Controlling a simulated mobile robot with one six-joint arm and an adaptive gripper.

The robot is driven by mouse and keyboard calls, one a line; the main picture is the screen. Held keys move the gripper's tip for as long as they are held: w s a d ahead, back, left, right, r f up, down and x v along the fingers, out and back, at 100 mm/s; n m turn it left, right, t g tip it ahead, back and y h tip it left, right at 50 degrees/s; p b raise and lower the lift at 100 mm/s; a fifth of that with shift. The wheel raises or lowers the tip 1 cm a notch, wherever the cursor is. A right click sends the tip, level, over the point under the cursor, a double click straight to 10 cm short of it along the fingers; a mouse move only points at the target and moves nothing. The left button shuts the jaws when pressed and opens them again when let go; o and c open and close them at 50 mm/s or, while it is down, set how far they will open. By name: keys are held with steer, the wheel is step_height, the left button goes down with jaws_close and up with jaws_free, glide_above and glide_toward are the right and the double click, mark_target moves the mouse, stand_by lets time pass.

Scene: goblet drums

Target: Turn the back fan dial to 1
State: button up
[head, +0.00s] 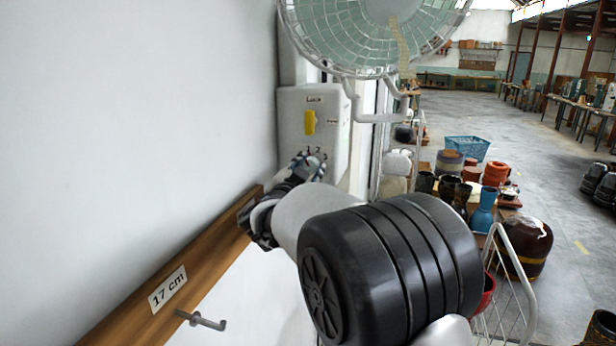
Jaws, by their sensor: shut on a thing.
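A pale control box (340,130) is fixed to the wall below a wall fan (370,30) with a wire cage. A yellow switch (310,122) is on the upper part of its face. Small numerals show lower on the face, just above my gripper (308,166). My gripper is at the lower part of the box, shut on what appears to be the fan dial. The dial itself is hidden by the fingers, so I cannot tell which number it points to.
A wooden rail (160,275) with a "17 cm" label and a metal hook (203,320) runs along the wall below. A white wire rack (510,285), dark goblet drums, a blue vase (484,210) and a blue basket (467,148) stand to the right. Open floor lies beyond.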

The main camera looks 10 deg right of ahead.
mark_target(308, 129)
steer(key=shift+m, duration=0.3)
steer(key=o, duration=1.1)
steer(key=shift+c, duration=0.2)
step_height(308, 129, up, 10)
steer(key=shift+r, duration=0.1)
